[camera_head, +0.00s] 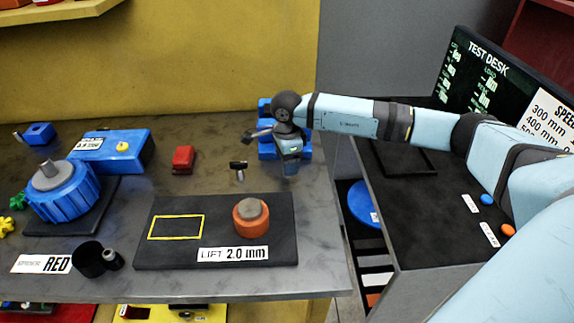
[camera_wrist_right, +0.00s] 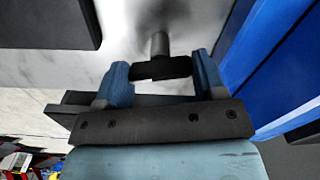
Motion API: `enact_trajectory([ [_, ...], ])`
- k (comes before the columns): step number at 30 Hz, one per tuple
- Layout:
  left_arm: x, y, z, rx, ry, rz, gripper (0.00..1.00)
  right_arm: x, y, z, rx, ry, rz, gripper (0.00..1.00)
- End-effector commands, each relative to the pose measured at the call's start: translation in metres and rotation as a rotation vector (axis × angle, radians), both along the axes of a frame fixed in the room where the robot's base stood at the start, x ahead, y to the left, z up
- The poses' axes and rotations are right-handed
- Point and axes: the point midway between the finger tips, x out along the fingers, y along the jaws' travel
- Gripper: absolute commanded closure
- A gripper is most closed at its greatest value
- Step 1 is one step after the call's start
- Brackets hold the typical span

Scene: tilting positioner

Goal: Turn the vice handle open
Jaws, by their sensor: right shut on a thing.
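My right gripper (camera_head: 290,172) points down at the back right of the table in the head view, in front of a blue block-like body (camera_head: 266,150), which looks like the vice. In the right wrist view the blue fingertips (camera_wrist_right: 161,75) stand on either side of a short black bar on a grey round shaft, which I take as the vice handle (camera_wrist_right: 160,67). The fingers are shut on this bar. A large blue body (camera_wrist_right: 262,50) runs along the right of that view. The head view does not clearly show the held handle. My left gripper is not in view.
A small black-topped piece (camera_head: 238,166) stands left of the gripper. A dark plate (camera_head: 178,250) with an orange-based grey knob (camera_head: 250,213) lies in front. A blue ribbed motor (camera_head: 62,192) and a red block (camera_head: 183,159) are left. A test desk (camera_head: 425,210) stands right.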

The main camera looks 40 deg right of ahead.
Motion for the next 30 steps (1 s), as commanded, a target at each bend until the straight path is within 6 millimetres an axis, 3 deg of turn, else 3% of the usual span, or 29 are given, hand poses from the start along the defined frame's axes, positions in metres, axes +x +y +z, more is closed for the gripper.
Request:
enact_trajectory([
  [5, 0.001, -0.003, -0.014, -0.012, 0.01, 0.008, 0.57, 0.001, 0.0, -0.003, 0.0, -0.002, 0.165, 0.6],
  [30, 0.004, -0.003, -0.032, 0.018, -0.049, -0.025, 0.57, 0.0, 0.0, -0.002, 0.0, -0.003, 0.958, 0.6],
])
